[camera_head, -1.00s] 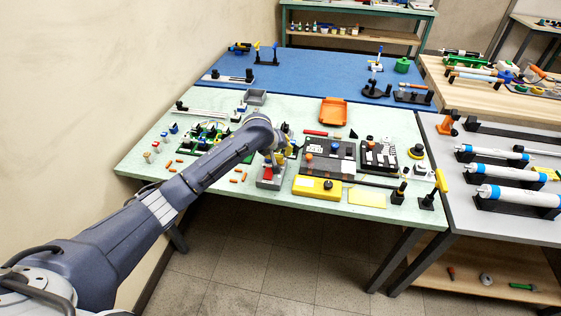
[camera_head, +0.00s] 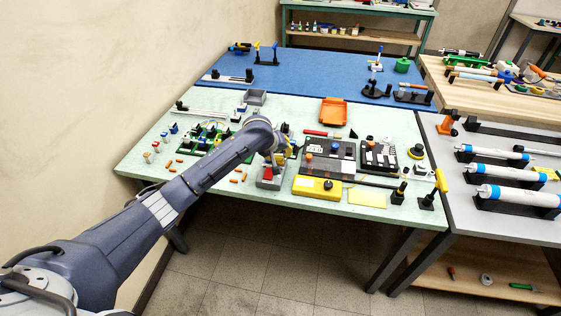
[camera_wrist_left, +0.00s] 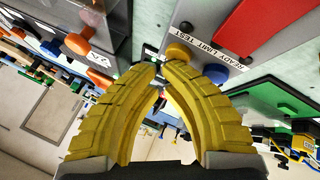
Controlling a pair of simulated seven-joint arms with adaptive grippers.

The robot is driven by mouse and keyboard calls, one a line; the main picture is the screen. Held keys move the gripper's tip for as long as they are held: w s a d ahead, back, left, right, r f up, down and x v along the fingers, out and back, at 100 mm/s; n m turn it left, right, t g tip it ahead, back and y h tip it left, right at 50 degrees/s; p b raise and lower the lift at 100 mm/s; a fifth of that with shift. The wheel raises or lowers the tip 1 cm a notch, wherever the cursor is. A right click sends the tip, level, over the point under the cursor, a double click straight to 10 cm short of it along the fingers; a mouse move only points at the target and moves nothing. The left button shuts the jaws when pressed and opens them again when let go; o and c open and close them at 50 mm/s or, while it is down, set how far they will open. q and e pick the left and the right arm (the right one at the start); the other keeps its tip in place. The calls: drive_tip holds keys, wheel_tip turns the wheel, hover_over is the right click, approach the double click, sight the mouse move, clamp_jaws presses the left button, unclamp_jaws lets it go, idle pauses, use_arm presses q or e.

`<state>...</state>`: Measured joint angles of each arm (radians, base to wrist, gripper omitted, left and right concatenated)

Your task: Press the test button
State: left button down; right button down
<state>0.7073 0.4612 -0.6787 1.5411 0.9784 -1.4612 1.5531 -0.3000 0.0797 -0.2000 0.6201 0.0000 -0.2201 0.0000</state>
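A grey test box (camera_head: 270,184) with a red panel (camera_head: 267,173) stands at the front of the pale green table. In the left wrist view I see its red panel (camera_wrist_left: 262,28), a white label reading READY LIMIT TEST (camera_wrist_left: 222,54), a yellow-orange round button (camera_wrist_left: 179,53) and a blue round button (camera_wrist_left: 215,73). Which button is the test one I cannot tell for certain. My left gripper (camera_wrist_left: 165,68) has its yellow ribbed fingertips nearly together, with nothing held, close by the yellow-orange button. Contact cannot be made out. My right gripper is not in view.
A green circuit board (camera_head: 208,137) and several small orange parts lie left. An orange tray (camera_head: 333,111) and dark panels (camera_head: 327,155) stand behind and right.

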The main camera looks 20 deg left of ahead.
use_arm(q)
drive_tip(key=shift+f, duration=0.25)
idle(0.4)
drive_tip(key=shift+r, duration=0.9)
drive_tip(key=shift+r, duration=2.5)
